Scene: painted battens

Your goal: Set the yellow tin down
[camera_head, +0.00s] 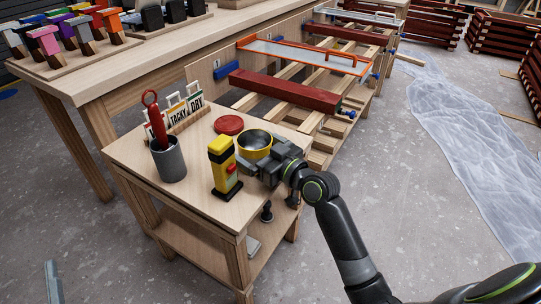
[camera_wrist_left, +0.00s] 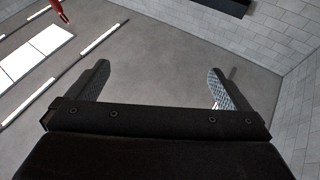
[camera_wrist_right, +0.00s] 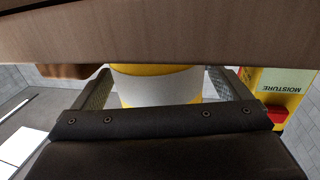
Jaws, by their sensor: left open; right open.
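The yellow tin (camera_head: 257,150) is open at the top with a dark inside. It stands upright on the small wooden table (camera_head: 200,203) near its right edge. My right gripper (camera_head: 258,166) is at the tin's near side, jaws open. In the right wrist view, which is upside down, the yellow tin (camera_wrist_right: 160,88) with its pale band sits between the two open fingers; its base is hidden by the table edge.
A yellow moisture meter (camera_head: 222,168) stands close left of the tin. A red disc (camera_head: 229,124) lies behind it. A grey cup (camera_head: 168,160) with a red-handled tool and a TACKY/DRY card stand (camera_head: 186,112) stand further left. The table's front middle is clear.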

